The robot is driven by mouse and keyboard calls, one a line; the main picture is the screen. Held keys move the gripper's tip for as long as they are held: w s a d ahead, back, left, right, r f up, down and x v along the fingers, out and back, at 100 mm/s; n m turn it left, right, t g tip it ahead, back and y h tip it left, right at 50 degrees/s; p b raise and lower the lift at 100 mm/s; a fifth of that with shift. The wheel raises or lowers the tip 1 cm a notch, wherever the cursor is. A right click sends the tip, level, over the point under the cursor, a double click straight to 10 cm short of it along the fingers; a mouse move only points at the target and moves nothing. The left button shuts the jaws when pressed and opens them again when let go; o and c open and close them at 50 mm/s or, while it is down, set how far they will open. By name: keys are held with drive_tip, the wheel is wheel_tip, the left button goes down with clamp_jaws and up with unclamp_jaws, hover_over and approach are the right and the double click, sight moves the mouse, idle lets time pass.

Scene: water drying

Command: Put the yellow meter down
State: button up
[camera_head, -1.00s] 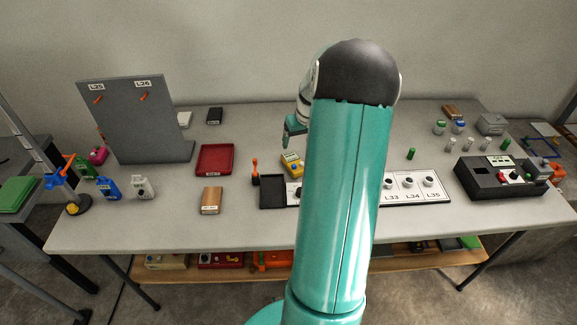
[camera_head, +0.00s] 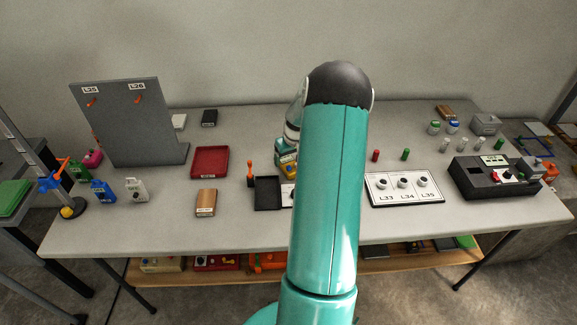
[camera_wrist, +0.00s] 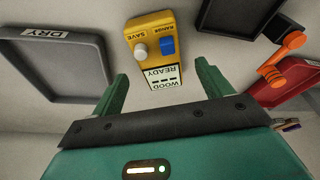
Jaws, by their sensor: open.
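The yellow meter (camera_wrist: 148,35) lies on the table in the wrist view, with a white knob, a blue button and a display reading WOOD READY. In the head view the meter (camera_head: 287,161) is partly hidden by my arm. My gripper (camera_wrist: 162,80) is open. Its two green fingers are spread to either side of the meter's display end, and most of the meter lies beyond the fingertips. Nothing is visibly clamped between them.
A dark tray marked DRY (camera_wrist: 97,70) lies left of the meter in the wrist view. An orange-handled lever (camera_head: 250,170) stands beside a black tray (camera_head: 266,205). A red tray (camera_head: 222,172) lies further left. A white panel (camera_head: 380,200) with round sockets is at right.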

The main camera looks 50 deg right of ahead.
drive_tip(key=x, duration=0.3)
drive_tip(key=shift+s+a, duration=0.1)
drive_tip(key=shift+r, duration=0.1)
drive_tip(key=c, duration=1.3)
drive_tip(key=shift+r, duration=0.5)
wheel_tip(320, 180, up, 2)
drive_tip(key=shift+r, duration=0.2)
drive_tip(key=a+r, duration=0.1)
drive_tip(key=s+a+r, duration=0.1)
drive_tip(key=r, duration=0.1)
drive_tip(key=s+a+r, duration=0.1)
drive_tip(key=r, duration=0.1)
drive_tip(key=shift+a, duration=0.35)
drive_tip(key=shift+s+a+r, duration=0.75)
drive_tip(key=shift+s+a, duration=0.05)
drive_tip(key=shift+a, duration=0.65)
drive_tip(key=shift+s+a+r, duration=0.8)
drive_tip(key=shift+a, duration=0.65)
drive_tip(key=shift+s+a+r, duration=0.75)
drive_tip(key=shift+s+a, duration=0.1)
drive_tip(key=shift+a, duration=0.6)
